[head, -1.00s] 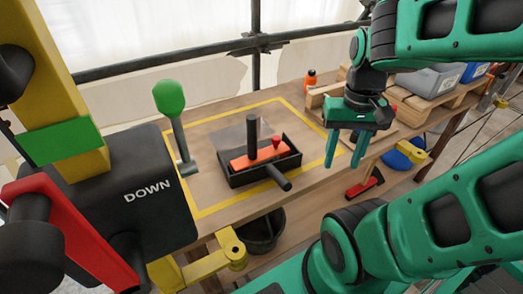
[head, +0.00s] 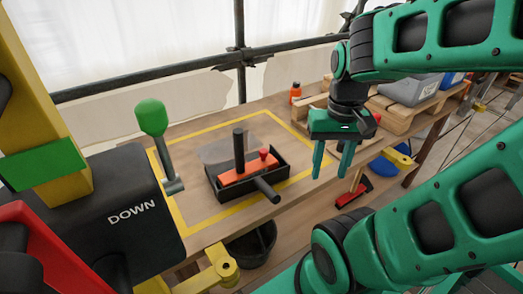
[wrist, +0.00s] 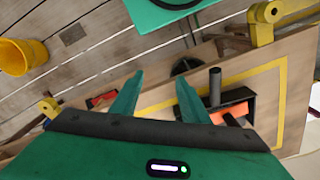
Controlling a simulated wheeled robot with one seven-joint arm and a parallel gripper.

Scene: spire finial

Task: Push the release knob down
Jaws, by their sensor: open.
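A small red knob (head: 263,153) stands on an orange block (head: 237,174) in a black tray (head: 277,180) on the workbench. A black post (head: 239,148) rises from the block, and a black bar sticks out of the tray's front. A green knob (head: 150,117) tops a grey lever left of the tray. Which knob is the release knob is not marked. My gripper (head: 330,172) is open and empty, pointing down, right of the tray and apart from it. The wrist view shows its spread fingers (wrist: 158,80), with the orange block (wrist: 232,113) right of them; the red knob is not clear there.
A black box marked DOWN (head: 120,200) and a yellow post (head: 40,110) stand at the left. An orange bottle (head: 295,93) and wooden pallets (head: 410,112) are at the back right. Yellow tape outlines the bench area around the tray. A black bucket (head: 252,245) is below.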

